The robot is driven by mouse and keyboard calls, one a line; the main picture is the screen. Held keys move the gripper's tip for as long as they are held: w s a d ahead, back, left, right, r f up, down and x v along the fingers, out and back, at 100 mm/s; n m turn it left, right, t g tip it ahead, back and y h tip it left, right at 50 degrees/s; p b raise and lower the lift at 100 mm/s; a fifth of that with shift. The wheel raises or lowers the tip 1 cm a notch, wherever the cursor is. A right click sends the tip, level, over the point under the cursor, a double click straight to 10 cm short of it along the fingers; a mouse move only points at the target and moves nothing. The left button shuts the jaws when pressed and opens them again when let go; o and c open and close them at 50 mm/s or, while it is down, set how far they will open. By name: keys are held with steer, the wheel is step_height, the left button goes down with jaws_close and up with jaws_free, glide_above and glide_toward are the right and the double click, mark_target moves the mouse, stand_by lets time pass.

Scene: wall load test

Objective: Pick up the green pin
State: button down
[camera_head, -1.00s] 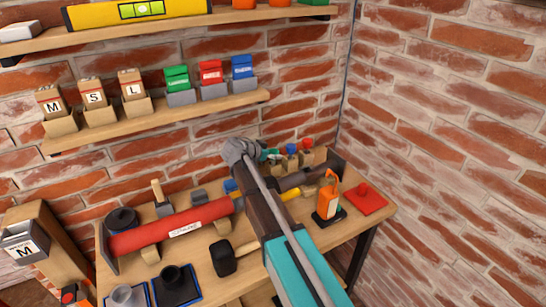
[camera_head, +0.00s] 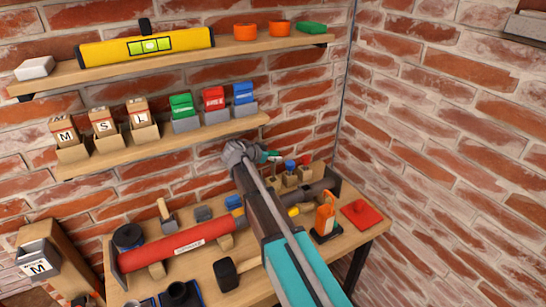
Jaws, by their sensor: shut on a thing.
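My gripper (camera_head: 262,156) is above the back right of the workbench, its far end partly hidden behind my own arm. It is shut on the green pin (camera_head: 270,154), of which only a small part shows beside the jaws. The pin is held higher than a blue pin (camera_head: 290,164) and a red pin (camera_head: 305,160). Those two stand in small tan holder blocks (camera_head: 304,175) just to the right. My arm hides part of the bench behind it.
The bench (camera_head: 205,268) holds a red cylinder (camera_head: 180,246) on wooden cradles, a black mallet (camera_head: 225,274), an orange bottle (camera_head: 325,217) and a red plate (camera_head: 361,213). A shelf (camera_head: 165,147) with labelled boxes hangs above. Brick walls meet behind the holders.

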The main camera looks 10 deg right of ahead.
steer(key=shift+r+p, duration=1.05)
steer(key=shift+r, duration=0.4)
